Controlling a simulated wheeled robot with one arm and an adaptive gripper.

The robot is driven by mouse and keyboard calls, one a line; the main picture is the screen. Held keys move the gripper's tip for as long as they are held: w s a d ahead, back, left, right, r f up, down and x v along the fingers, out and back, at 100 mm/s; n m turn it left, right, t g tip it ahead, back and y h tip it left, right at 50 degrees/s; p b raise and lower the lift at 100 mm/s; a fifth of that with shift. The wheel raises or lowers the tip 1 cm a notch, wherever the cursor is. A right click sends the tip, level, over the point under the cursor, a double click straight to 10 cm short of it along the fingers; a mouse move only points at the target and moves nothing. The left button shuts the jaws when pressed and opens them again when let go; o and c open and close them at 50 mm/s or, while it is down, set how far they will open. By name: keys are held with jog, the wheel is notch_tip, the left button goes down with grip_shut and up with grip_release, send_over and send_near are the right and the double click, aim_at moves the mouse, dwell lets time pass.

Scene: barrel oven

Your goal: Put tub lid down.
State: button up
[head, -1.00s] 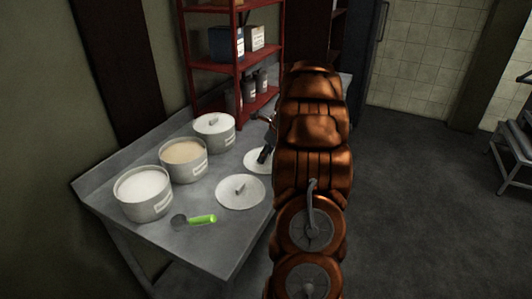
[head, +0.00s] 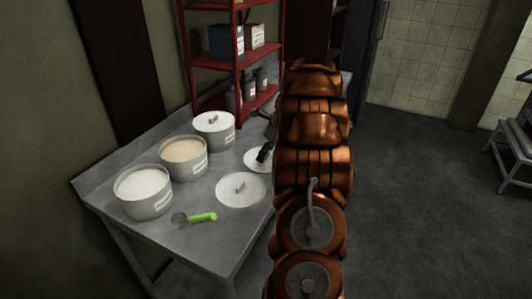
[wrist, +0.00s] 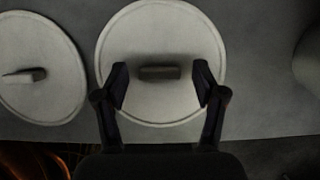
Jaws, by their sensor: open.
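A round white tub lid (wrist: 160,38) lies flat on the table in the wrist view, with its bar handle (wrist: 160,72) between my open fingers. My gripper (wrist: 161,82) is open, one finger on each side of the handle and apart from it. In the head view this lid (head: 251,158) is partly hidden behind my arm and gripper. A second lid (head: 241,190) lies flat nearer the front; it also shows at the left of the wrist view (wrist: 42,50). Two tubs stand open, one with white contents (head: 143,192) and one with tan contents (head: 184,159).
A third tub (head: 215,133) at the back wears its lid. A scoop with a green handle (head: 203,217) lies at the front of the metal table (head: 215,245). A red shelf rack (head: 240,75) stands behind the table. Open floor (head: 420,200) lies to the right.

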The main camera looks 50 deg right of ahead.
jog(key=b+v, duration=0.1)
jog(key=v, duration=1.1)
jog(key=s+a+n+g+y, duration=0.1)
jog(key=s+a+n+g, duration=0.1)
jog(key=a+n, duration=0.95)
jog(key=s+a+n+g, duration=0.15)
jog(key=a+n, duration=0.25)
jog(key=a, duration=1.4)
jog(key=s+a+f+n, duration=0.2)
jog(key=s+a+n, duration=0.2)
jog(key=s, duration=0.3)
jog(key=s+a+f+n+g+h, duration=0.1)
jog(key=s+a+f+n, duration=0.1)
jog(key=s+a+n, duration=0.3)
jog(key=s+a+f+n+g+h, duration=0.1)
jog(key=s+a+n, duration=0.3)
jog(key=s+n, duration=0.4)
jog(key=shift+s+a+f, duration=0.4)
jog(key=shift+s+f, duration=0.25)
jog(key=shift+s, duration=0.55)
jog(key=shift+g, duration=0.25)
notch_tip(320, 180, up, 7)
jog(key=p, duration=0.6)
jog(key=shift+f, duration=0.15)
